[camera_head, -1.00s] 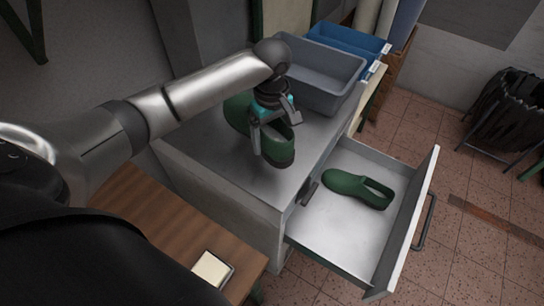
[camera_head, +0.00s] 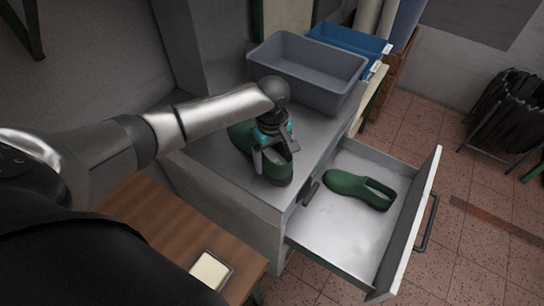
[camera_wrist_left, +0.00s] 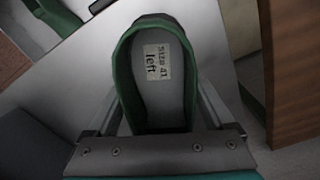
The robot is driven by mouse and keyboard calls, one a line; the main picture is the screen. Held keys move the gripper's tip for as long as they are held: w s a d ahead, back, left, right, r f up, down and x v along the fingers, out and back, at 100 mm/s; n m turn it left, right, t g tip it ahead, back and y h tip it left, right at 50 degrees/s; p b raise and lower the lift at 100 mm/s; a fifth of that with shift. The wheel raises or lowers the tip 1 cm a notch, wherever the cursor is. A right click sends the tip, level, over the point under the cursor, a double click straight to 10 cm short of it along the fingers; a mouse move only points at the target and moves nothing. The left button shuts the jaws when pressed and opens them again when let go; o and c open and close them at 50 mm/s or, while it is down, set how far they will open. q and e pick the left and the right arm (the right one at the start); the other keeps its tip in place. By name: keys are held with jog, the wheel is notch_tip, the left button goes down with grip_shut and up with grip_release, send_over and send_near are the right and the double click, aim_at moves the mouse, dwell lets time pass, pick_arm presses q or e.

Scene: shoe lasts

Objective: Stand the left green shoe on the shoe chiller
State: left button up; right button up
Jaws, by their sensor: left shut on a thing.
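A green shoe (camera_head: 281,174) is at the grey metal top of the shoe chiller (camera_head: 213,164), near its front edge. In the left wrist view the shoe (camera_wrist_left: 155,75) shows its opening, with a label inside reading "size 41 left". My left gripper (camera_head: 272,162) is shut on this shoe from above, one finger on each side of it. Whether the sole touches the top is hard to tell. Another green shoe (camera_head: 361,188) lies in the open drawer (camera_head: 335,226). My right gripper is not seen.
A grey bin (camera_head: 308,72) stands at the back of the chiller top, with a blue bin (camera_head: 348,41) behind it. The drawer sticks out to the right. A wooden surface (camera_head: 165,232) with a pale square block (camera_head: 211,271) is in front.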

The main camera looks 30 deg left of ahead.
pick_arm(q)
jog(key=o, duration=1.6)
jog(key=shift+c, duration=0.2)
notch_tip(320, 180, up, 12)
jog(key=p, duration=0.2)
